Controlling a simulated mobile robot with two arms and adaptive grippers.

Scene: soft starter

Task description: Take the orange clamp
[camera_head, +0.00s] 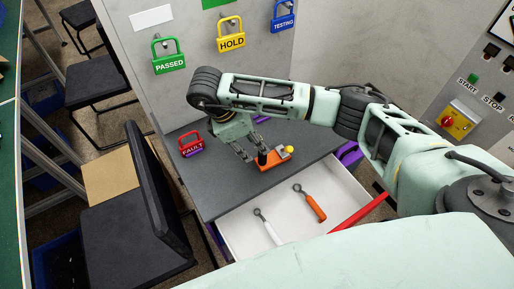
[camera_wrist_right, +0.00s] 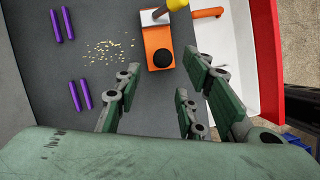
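The orange clamp (camera_head: 271,163), with a black round knob and a yellow tip, lies on the dark grey cabinet top near the open drawer. In the right wrist view the orange clamp (camera_wrist_right: 157,40) is ahead of the fingers, its black knob toward them. My right gripper (camera_head: 249,150) is just left of the clamp in the head view. In the right wrist view my right gripper (camera_wrist_right: 163,80) has its fingers spread apart with nothing between them. I cannot tell exactly how high the fingers are above the surface. My left gripper is not in view.
An open white drawer (camera_head: 288,241) holds an orange-handled tool (camera_head: 310,203) and a white-handled tool (camera_head: 268,227). A red FAULT padlock (camera_head: 191,146) stands on the cabinet top. Purple bars (camera_wrist_right: 68,24) and yellowish crumbs (camera_wrist_right: 111,50) show in the wrist view. A black chair (camera_head: 150,190) stands left.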

